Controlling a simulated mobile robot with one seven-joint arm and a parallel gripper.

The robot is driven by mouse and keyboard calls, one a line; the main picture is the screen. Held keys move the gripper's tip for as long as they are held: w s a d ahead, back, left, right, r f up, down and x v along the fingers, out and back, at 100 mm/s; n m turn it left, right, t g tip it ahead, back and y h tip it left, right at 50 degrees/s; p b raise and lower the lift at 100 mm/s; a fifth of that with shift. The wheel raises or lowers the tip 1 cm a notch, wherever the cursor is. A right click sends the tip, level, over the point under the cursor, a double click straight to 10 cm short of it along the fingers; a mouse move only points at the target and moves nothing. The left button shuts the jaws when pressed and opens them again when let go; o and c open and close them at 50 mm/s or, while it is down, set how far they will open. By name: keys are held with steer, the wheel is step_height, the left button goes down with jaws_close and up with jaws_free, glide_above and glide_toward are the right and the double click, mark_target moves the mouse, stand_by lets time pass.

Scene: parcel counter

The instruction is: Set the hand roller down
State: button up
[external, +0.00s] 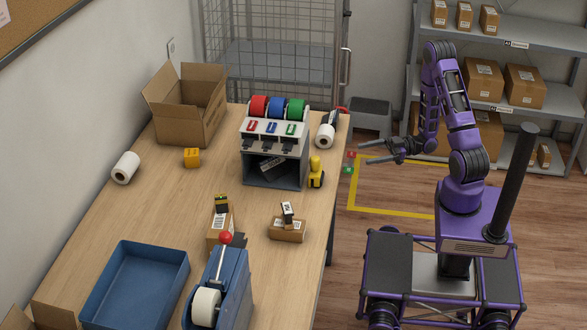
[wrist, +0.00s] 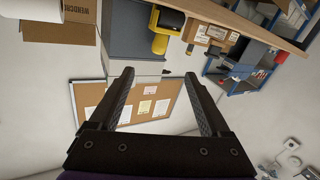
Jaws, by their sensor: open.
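A yellow tool with a dark part, which looks like the hand roller (external: 316,171), stands upright on the counter (external: 180,215) near its right edge, beside the tape dispenser (external: 272,165). The hand roller also shows at the top of the wrist view (wrist: 160,43). My gripper (external: 366,151) is open and empty, off the counter's edge to the right of the roller and apart from it. In the wrist view, nothing is between its two fingers (wrist: 159,76).
A paper roll (external: 325,136) stands behind the hand roller. A blue tray (external: 135,288) and a blue machine (external: 222,285) are nearer.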

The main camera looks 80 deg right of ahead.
steer(key=m+b, duration=0.1)
steer(key=m, duration=0.3)
glide_toward(321, 169)
steer(key=w+a, duration=0.1)
steer(key=w+r, duration=0.1)
steer(key=w+a+r, duration=0.1)
steer(key=shift+w+a+r, duration=0.25)
steer(key=shift+w+a, duration=0.05)
steer(key=shift+w, duration=0.05)
steer(key=shift+d+r+x, duration=0.1)
steer(key=shift+d+x, duration=0.05)
steer(key=shift+x, duration=1.25)
steer(key=shift+d+r+x, duration=0.15)
steer(key=shift+x, duration=1.2)
steer(key=shift+w, duration=0.15)
jaws_close()
